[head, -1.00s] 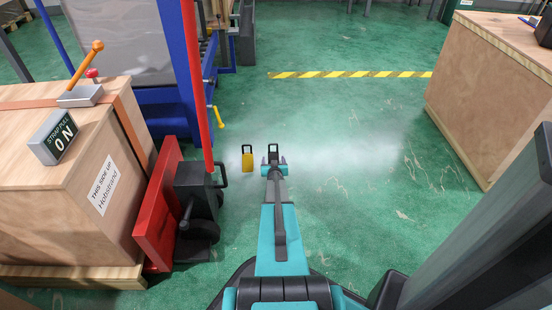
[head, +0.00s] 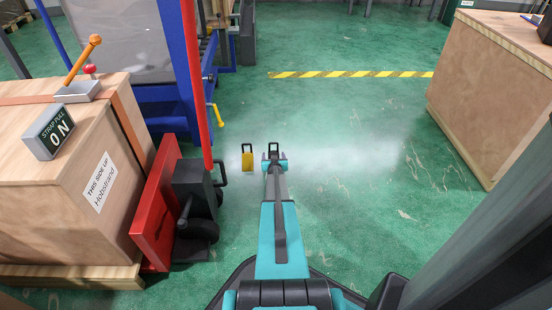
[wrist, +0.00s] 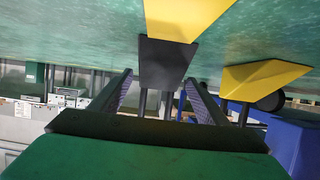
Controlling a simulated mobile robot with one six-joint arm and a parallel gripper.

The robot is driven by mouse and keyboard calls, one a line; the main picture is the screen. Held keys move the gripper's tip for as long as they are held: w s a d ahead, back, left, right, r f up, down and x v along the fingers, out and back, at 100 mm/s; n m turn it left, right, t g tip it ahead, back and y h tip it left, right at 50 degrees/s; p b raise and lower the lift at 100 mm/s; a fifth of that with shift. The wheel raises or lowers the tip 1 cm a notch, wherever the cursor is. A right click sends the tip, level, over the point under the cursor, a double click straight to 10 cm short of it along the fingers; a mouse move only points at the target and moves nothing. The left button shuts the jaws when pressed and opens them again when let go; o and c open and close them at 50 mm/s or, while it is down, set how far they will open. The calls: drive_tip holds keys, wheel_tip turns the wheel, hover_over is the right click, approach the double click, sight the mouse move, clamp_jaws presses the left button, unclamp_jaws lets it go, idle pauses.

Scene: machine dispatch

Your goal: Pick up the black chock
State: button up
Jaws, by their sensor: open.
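A black block (wrist: 165,62), apparently the black chock, shows between my gripper's fingers (wrist: 158,78) in the wrist view, with dark posts below it. My gripper is open, one finger on each side; I cannot tell whether they touch it. In the head view my gripper (head: 273,157) is low over the green floor at the end of my arm. A dark handle (head: 273,147) stands at its tips, and my arm hides most of what is under it.
A yellow chock (head: 248,162) with a black handle stands just left of my gripper. Yellow wedge shapes (wrist: 265,78) show near the black block. A red panel (head: 157,210) and wooden crate (head: 60,200) are left, another crate (head: 500,90) right. Floor between is clear.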

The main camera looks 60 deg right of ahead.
drive_tip(key=shift+w+d+f, duration=0.15)
drive_tip(key=shift+w+d, duration=0.05)
drive_tip(key=shift+d, duration=0.05)
idle(0.4)
drive_tip(key=c, duration=1.4)
